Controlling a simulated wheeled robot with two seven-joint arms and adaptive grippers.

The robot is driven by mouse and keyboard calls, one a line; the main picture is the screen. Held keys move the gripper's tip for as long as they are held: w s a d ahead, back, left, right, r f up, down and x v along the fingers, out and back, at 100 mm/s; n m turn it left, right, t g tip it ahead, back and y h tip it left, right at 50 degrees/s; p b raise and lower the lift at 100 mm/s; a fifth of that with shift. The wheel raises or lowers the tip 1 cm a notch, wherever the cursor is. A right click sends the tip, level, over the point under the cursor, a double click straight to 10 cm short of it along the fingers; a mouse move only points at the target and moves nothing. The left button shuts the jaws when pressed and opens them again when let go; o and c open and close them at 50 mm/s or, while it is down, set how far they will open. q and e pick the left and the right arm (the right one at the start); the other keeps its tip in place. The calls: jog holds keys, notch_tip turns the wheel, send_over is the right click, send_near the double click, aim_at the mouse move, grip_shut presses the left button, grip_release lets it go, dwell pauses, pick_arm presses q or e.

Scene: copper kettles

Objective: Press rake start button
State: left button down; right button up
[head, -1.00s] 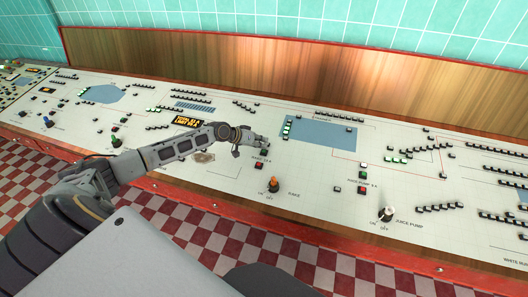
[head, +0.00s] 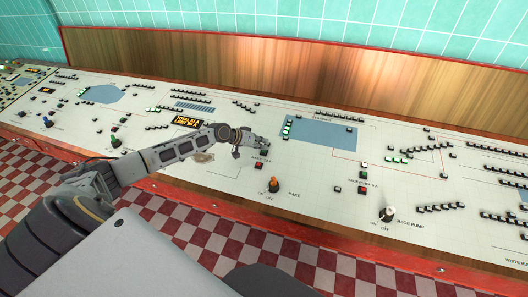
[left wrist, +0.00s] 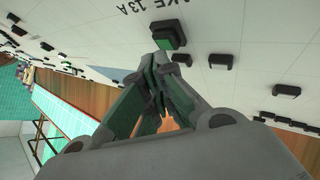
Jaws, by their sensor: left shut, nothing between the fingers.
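A green-capped button (left wrist: 168,40) in a black housing sits on the white panel under a label ending "AKE 13 A", at the top of the left wrist view. My left gripper (left wrist: 170,62) is shut and empty, its fingertips close to this button; I cannot tell whether they touch it. The green button is not clear there. My right gripper is out of view.
An orange knob (head: 273,185) marked rake stands in front of the gripper. A white juice pump knob (head: 388,214) is at the right. Several small black buttons (left wrist: 223,60) lie around. A wooden backboard (head: 250,70) rises behind the white console (head: 230,180).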

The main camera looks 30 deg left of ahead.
pick_arm(q)
jog(key=shift+w+f+b, duration=0.1)
jog(key=shift+f+b, duration=0.2)
jog(key=shift+f, duration=0.15)
dwell(0.7)
jog(key=shift+r, duration=0.1)
jog(key=shift+s+r+p, duration=0.2)
jog(key=shift+r+p, duration=0.6)
jog(key=shift+p, duration=0.1)
notch_tip(320, 180, up, 6)
jog(key=s+p, duration=0.1)
jog(key=p, duration=0.4)
jog(key=shift+d+p, duration=0.2)
jog(key=shift+p, duration=0.2)
jog(key=shift+s+f, duration=0.1)
jog(key=shift+s, duration=0.05)
dwell(1.0)
